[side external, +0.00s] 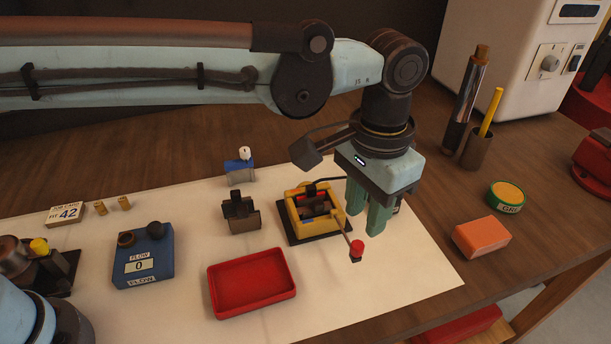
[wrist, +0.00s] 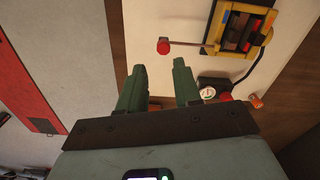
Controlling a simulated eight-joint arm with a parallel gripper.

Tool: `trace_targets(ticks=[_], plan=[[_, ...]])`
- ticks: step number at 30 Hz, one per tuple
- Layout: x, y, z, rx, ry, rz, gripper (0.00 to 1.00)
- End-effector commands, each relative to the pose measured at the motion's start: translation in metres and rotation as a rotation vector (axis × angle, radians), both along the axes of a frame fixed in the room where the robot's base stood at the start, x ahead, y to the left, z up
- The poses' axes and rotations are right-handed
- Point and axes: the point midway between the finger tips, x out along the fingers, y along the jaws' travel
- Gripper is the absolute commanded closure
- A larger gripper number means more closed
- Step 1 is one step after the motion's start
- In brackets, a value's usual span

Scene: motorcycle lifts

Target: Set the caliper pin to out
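A yellow-framed fixture (side external: 300,228) on a black base stands near the middle of the pale mat. A thin rod with a red knob (side external: 356,250) sticks out from it towards the front right. No label shows which part is the caliper pin. My gripper (side external: 363,222) points down just right of the fixture, its green fingers apart and empty. In the wrist view, the red knob (wrist: 164,46) lies just beyond the gap between the fingertips (wrist: 158,67), and the fixture (wrist: 213,29) is at upper right. Whether a finger touches the knob cannot be told.
A red tray (side external: 251,301), a dark clamp-like block (side external: 241,215) and a blue part with a white knob (side external: 239,170) stand left of the fixture. A black box with a white dial (wrist: 208,91) sits close to the right finger. The mat's front right is clear.

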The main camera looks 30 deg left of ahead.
Motion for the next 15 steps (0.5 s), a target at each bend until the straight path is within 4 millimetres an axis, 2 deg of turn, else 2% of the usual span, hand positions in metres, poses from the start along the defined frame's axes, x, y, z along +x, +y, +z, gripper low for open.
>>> trace_targets(ticks=[3,6,15], plan=[[0.000,0.000,0.020,0.000,0.000,0.000,0.67],[0.000,0.000,0.032,-0.001,0.000,-0.001,0.67],[0.000,0.000,0.047,-0.001,0.000,-0.001,0.67]])
